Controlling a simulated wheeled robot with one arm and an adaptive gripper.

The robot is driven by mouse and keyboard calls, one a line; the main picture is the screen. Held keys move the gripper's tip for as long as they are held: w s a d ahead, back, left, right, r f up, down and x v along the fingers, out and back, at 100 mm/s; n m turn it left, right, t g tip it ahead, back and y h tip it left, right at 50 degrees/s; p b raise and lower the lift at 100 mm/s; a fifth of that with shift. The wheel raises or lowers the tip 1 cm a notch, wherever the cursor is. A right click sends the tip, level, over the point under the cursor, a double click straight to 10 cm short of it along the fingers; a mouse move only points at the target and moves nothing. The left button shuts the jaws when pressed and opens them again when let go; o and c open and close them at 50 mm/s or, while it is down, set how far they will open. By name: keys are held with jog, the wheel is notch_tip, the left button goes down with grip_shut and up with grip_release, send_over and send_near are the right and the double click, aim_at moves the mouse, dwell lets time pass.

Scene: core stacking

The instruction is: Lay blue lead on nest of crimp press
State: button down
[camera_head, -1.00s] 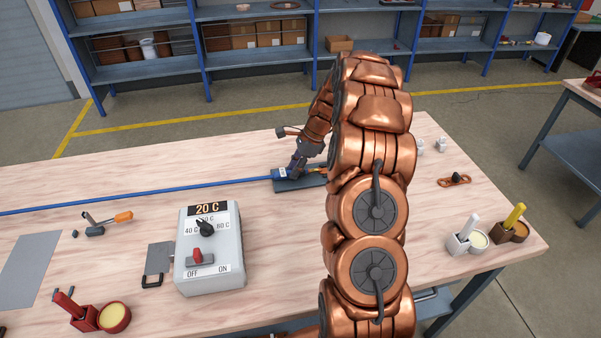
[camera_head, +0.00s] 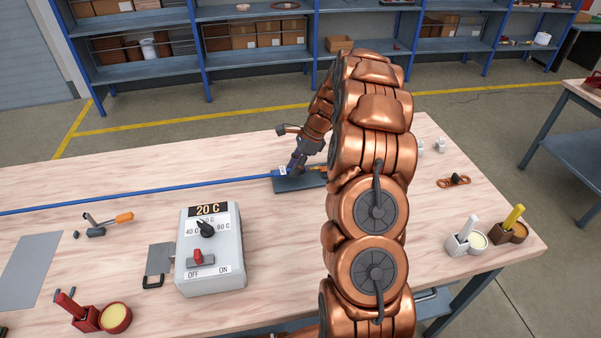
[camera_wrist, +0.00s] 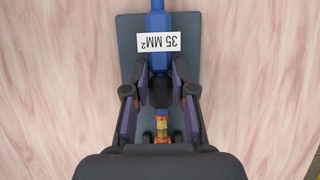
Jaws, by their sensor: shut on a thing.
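The blue lead (camera_head: 140,194) runs from the left edge of the head view across the bench to a dark grey plate (camera_head: 290,186). My gripper (camera_head: 297,165) is shut on the lead near its end, over this plate. In the wrist view, the fingers (camera_wrist: 159,92) flank a dark section of the lead (camera_wrist: 158,22), just past its white "35 MM²" label (camera_wrist: 158,42). A yellow and orange tip (camera_wrist: 161,127) shows beyond the fingers, between small dark parts on the plate. My arm hides what lies right of the plate. I cannot tell whether the lead touches the nest.
A grey control box (camera_head: 211,262) marked 20 C stands in front of the plate. An orange-handled tool (camera_head: 110,222) and a red holder with a round pot (camera_head: 90,313) are at left. White and brown holders (camera_head: 464,240) stand at right. Bench around the plate's left is clear.

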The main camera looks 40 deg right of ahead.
jog(key=shift+r+p, duration=0.6)
jog(key=shift+r, duration=0.7)
